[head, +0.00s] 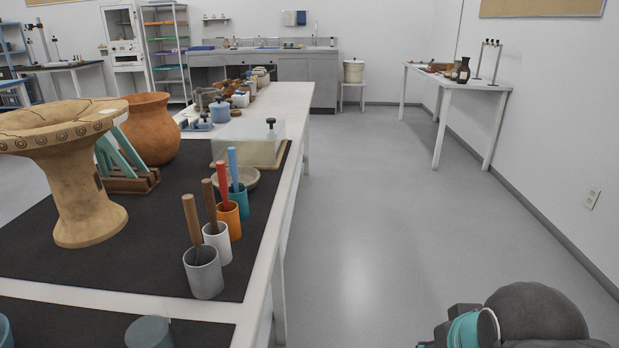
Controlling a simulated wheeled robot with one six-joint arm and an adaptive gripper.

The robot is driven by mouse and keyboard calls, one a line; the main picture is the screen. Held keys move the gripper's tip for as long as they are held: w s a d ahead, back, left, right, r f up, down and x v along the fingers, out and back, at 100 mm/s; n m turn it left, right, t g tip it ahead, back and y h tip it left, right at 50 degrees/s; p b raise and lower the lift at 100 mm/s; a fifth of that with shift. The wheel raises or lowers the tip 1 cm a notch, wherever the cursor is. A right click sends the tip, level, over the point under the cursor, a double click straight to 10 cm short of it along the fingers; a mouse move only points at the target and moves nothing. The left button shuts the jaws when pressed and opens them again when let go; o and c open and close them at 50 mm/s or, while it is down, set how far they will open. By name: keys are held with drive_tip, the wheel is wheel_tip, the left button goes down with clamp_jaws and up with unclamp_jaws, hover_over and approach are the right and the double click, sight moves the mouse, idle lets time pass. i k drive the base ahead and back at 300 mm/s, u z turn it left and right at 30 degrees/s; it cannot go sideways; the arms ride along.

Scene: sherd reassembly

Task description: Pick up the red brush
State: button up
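A red-handled tool (222,186), likely the red brush, stands upright in an orange cup (229,220) on the dark mat; its lower end is hidden inside the cup. The cup is in a row near the table's right edge. A brown-handled tool (209,203) in a white cup stands just in front of it, and a blue-handled tool (233,168) in a teal cup just behind. Part of my arm shows at the bottom right, over the floor and away from the table. My gripper's fingers are not visible.
Another brown-handled tool stands in a grey cup (203,273) nearest me. A large stemmed vessel (84,205) and an orange-brown pot (150,130) stand left. A shallow dish (244,178) and a clear case (250,140) sit behind the cups. The floor (370,220) right of the table is clear.

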sight(221, 165)
drive_tip(key=z, duration=0.55)
drive_tip(key=i, duration=1.85)
drive_tip(key=u, duration=3.6)
